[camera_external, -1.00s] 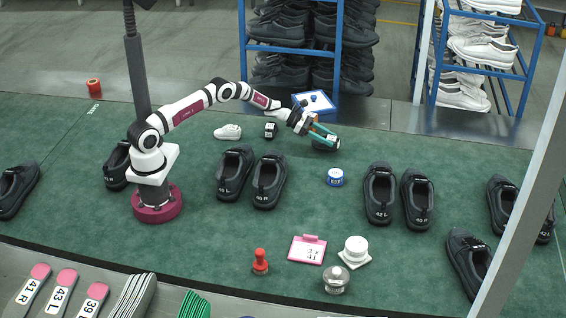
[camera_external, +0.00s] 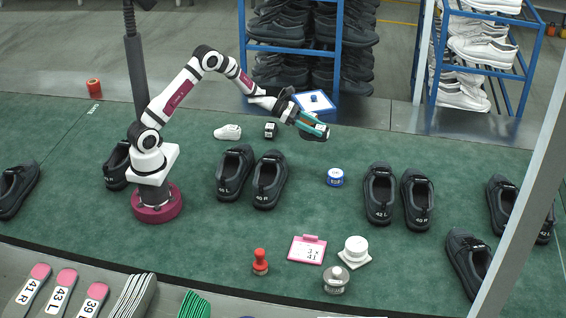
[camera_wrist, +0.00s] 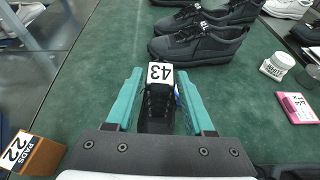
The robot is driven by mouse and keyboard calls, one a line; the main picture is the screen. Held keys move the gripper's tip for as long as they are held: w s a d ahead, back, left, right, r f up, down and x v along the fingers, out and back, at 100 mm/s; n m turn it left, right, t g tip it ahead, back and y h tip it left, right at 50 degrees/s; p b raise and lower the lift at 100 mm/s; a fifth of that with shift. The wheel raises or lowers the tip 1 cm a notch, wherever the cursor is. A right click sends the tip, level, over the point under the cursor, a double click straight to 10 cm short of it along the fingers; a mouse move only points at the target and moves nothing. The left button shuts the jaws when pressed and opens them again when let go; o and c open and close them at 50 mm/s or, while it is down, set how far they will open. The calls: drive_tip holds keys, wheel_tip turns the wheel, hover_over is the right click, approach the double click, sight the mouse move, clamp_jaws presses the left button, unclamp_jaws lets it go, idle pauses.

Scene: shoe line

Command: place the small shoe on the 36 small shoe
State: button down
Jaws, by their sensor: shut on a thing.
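My gripper (camera_external: 314,128) is shut on a small black shoe (camera_wrist: 157,107) and holds it above the green surface. The shoe has black laces and a white label reading 43, upside down in the wrist view, between the teal fingers. In the external view a small white shoe (camera_external: 228,132) stands left of my gripper. Next to it is a small dark object (camera_external: 270,130) with a pale label; I cannot tell whether it is a shoe. No label reading 36 is legible.
Large black shoes (camera_external: 250,175) stand in front of the small items, with another pair (camera_external: 397,195) to the right.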

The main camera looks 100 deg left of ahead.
drive_tip(key=s+a+r, duration=0.2)
drive_tip(key=s+a, duration=0.2)
drive_tip(key=s, duration=1)
drive_tip(key=n+y, duration=0.1)
hover_over(228, 127)
wheel_tip(228, 127, down, 4)
drive_tip(key=shift+w+f, duration=0.1)
drive_tip(key=shift+f, duration=0.15)
wheel_tip(228, 127, down, 3)
drive_tip(key=shift+a+f, duration=0.1)
drive_tip(key=shift+f, duration=0.45)
drive_tip(key=shift+f, duration=0.1)
drive_tip(key=shift+c, duration=1.4)
unclamp_jaws()
